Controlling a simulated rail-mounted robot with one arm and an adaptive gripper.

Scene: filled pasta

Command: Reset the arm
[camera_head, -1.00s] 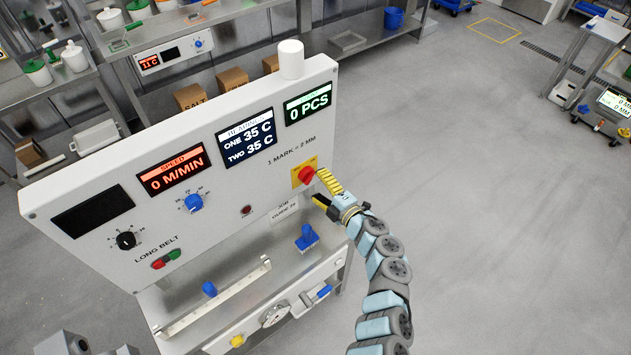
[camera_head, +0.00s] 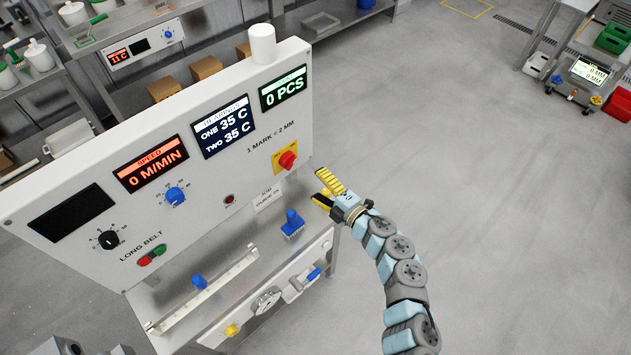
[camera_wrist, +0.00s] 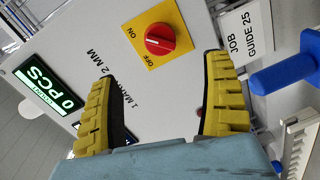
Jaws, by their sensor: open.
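My gripper (camera_head: 322,188) has yellow ridged fingers and hangs just right of the white machine panel in the head view. It is empty and apart from the panel. In the wrist view my gripper (camera_wrist: 160,95) shows its two fingers spread wide with nothing between them. The red rotary switch (camera_head: 287,160) on its yellow plate is up and left of the fingers in the head view. In the wrist view the red switch (camera_wrist: 160,39) lies beyond the gap between the fingertips, with ON and OFF marks around it.
The panel (camera_head: 215,190) shows 0 M/MIN and 0 PCS on its displays. A blue-handled tool (camera_head: 292,225) stands on the ledge below. Steel shelves are behind on the left. A cart (camera_head: 580,80) stands far right. The floor (camera_head: 450,170) right of my arm is clear.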

